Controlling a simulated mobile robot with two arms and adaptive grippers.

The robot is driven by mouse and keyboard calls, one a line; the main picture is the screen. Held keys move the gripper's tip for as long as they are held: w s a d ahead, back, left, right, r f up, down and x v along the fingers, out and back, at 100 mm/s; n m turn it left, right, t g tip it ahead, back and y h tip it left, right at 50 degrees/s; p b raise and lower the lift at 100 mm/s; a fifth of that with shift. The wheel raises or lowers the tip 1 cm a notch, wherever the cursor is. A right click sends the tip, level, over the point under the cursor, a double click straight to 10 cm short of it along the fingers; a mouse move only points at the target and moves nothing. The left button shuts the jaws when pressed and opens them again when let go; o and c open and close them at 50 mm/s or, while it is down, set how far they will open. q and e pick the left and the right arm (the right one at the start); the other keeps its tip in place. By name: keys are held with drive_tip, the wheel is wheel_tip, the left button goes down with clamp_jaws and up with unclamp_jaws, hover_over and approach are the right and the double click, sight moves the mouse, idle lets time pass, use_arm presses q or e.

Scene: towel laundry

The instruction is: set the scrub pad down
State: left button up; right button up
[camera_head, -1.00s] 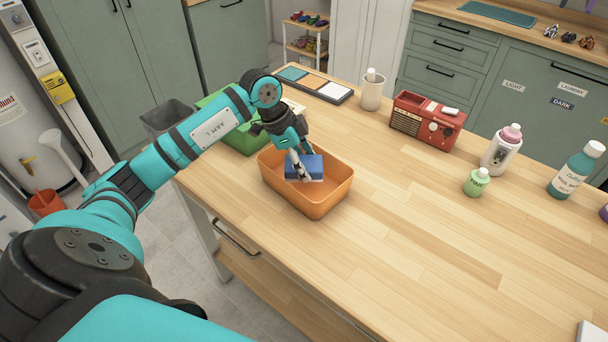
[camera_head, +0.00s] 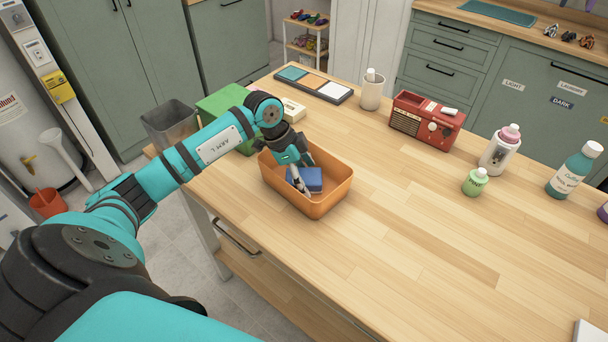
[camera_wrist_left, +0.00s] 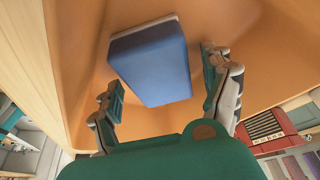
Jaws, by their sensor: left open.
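The scrub pad is a blue block with a pale layer on one face. In the head view the scrub pad (camera_head: 309,178) lies inside the orange bin (camera_head: 334,200) on the wooden table. My left gripper (camera_head: 302,183) reaches down into the bin at the pad's near-left side. In the left wrist view the pad (camera_wrist_left: 152,62) rests against the orange bin surface (camera_wrist_left: 215,22). The left gripper's fingers (camera_wrist_left: 168,98) are spread apart, with the pad between and beyond them, and nothing is gripped. My right gripper is not in either view.
The table (camera_head: 420,240) right of the bin is clear.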

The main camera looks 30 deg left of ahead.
use_arm(q)
drive_tip(key=shift+r, duration=0.1)
drive_tip(key=b+v, duration=0.1)
drive_tip(key=v, duration=1.1)
drive_tip(key=shift+b, duration=0.35)
drive_tip(key=shift+w, duration=0.1)
